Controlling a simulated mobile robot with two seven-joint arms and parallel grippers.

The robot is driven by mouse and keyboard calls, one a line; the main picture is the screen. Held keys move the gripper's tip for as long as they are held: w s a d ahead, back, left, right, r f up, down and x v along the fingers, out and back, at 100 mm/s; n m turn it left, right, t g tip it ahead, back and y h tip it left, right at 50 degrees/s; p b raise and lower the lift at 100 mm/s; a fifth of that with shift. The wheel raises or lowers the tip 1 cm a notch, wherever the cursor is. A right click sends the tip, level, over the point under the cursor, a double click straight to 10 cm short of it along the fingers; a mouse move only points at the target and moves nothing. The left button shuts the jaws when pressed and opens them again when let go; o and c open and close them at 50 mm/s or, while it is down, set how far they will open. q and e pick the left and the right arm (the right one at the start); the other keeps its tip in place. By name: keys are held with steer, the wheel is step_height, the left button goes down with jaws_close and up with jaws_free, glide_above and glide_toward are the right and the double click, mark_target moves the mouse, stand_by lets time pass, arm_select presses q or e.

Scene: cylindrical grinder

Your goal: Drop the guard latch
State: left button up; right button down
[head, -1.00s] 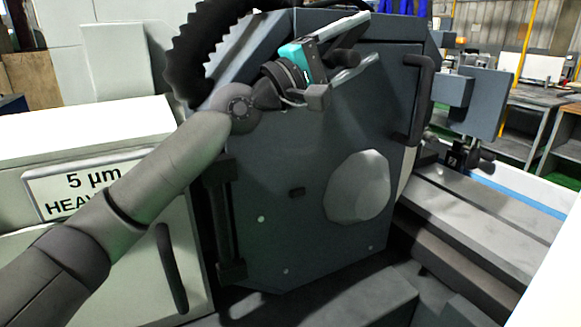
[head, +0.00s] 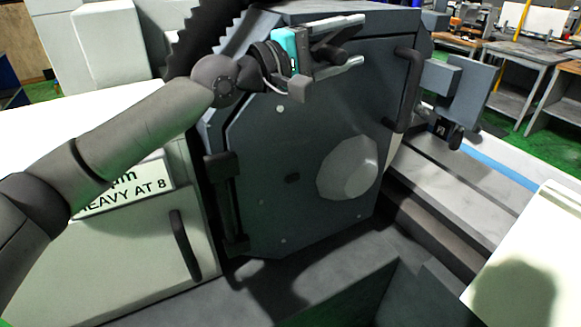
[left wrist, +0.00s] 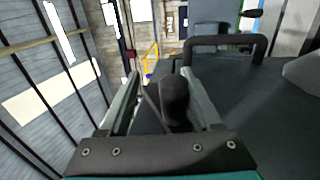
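The guard latch is a dark rounded lever (head: 330,53) at the upper edge of the grey guard door (head: 300,150). My left gripper (head: 362,40) is at that edge, fingers pointing right, one above and one below the lever. In the left wrist view the lever (left wrist: 173,100) stands between the two spread fingers of the gripper (left wrist: 160,76), closer to the right one. A gap shows on its left; whether it touches the right finger I cannot tell. The latch's base is hidden. My right gripper is not in view.
A door handle (head: 408,90) is right of the gripper, and it also shows ahead in the left wrist view (left wrist: 228,42). A black corrugated hose (head: 200,40) passes behind my arm. A pale cabinet with a sign (head: 130,192) stands at left. Workbenches are at the back right.

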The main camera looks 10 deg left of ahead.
arm_select(q)
steer(key=shift+s+a+r+y+p, duration=0.15)
steer(key=shift+r+y+p, duration=0.2)
steer(key=shift+p, duration=0.9)
steer(key=f+b+v, duration=0.1)
steer(key=b+v, duration=0.5)
steer(key=v, duration=0.9)
steer(key=d+f+m+g+y, duration=0.1)
steer(key=d+f+m+y, duration=0.1)
steer(key=f, duration=1.1)
steer(key=s+d+f+m+g+y, duration=0.1)
steer(key=f+m, duration=0.3)
steer(key=f, duration=0.9)
steer(key=shift+s+d+m+g+y+b, duration=0.25)
steer(key=shift+d+y+b, duration=0.2)
steer(key=shift+d+y, duration=0.35)
steer(key=shift+f, duration=0.1)
steer(key=shift+c, duration=0.4)
